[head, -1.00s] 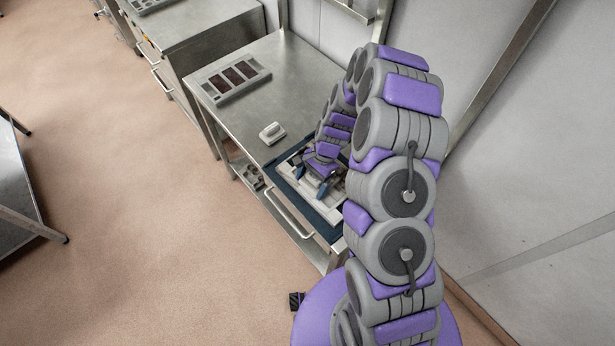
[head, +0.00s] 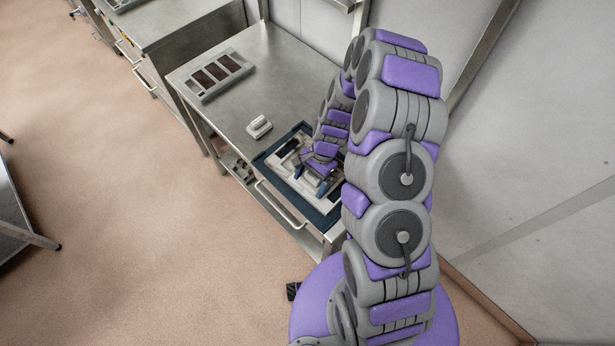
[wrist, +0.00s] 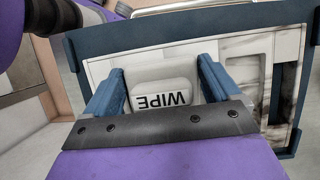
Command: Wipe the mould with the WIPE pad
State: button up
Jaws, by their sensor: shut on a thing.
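The mould is a pale tray with grey smudges and recesses (wrist: 245,62), set in a dark blue frame (wrist: 220,20). In the head view the mould (head: 330,208) lies at the table's near end, partly hidden by my arm. My gripper (wrist: 160,85) has its two blue fingers on either side of the white WIPE pad (wrist: 162,93) and is shut on it. The pad's lettering appears upside down in the wrist view. My gripper (head: 310,181) is low over the mould in the head view. Whether the pad touches the mould cannot be told.
A small white block (head: 259,127) stands on the steel table (head: 285,75) beside the frame. A grey tray with dark compartments (head: 217,73) lies at the table's far left. A drawer handle (head: 276,207) juts from the front. A wall stands close on the right.

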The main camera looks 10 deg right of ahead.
jog(key=shift+s+d, duration=0.65)
jog(key=shift+s, duration=0.2)
jog(key=shift+w+d, duration=0.85)
jog(key=shift+d, duration=0.3)
jog(key=shift+w, duration=0.1)
jog(key=shift+w+d, duration=0.3)
jog(key=shift+d, duration=0.15)
jog(key=shift+w+d+r, duration=0.1)
jog(key=shift+w+d, duration=0.6)
jog(key=shift+d, duration=0.25)
jog(key=shift+w+d+r, duration=0.1)
jog(key=shift+w+d, duration=0.55)
jog(key=shift+d, duration=0.25)
jog(key=shift+w+a+f, duration=0.1)
jog(key=shift+w+a, duration=0.8)
jog(key=shift+w, duration=0.25)
jog(key=shift+w+a+f, duration=0.1)
jog(key=shift+w+a, duration=0.75)
jog(key=shift+w, duration=0.35)
jog(key=shift+w+a+f, duration=0.1)
jog(key=shift+w+a, duration=0.8)
jog(key=shift+w, duration=0.25)
jog(key=shift+w+a, duration=1)
jog(key=shift+w, duration=0.3)
jog(key=shift+r, duration=0.1)
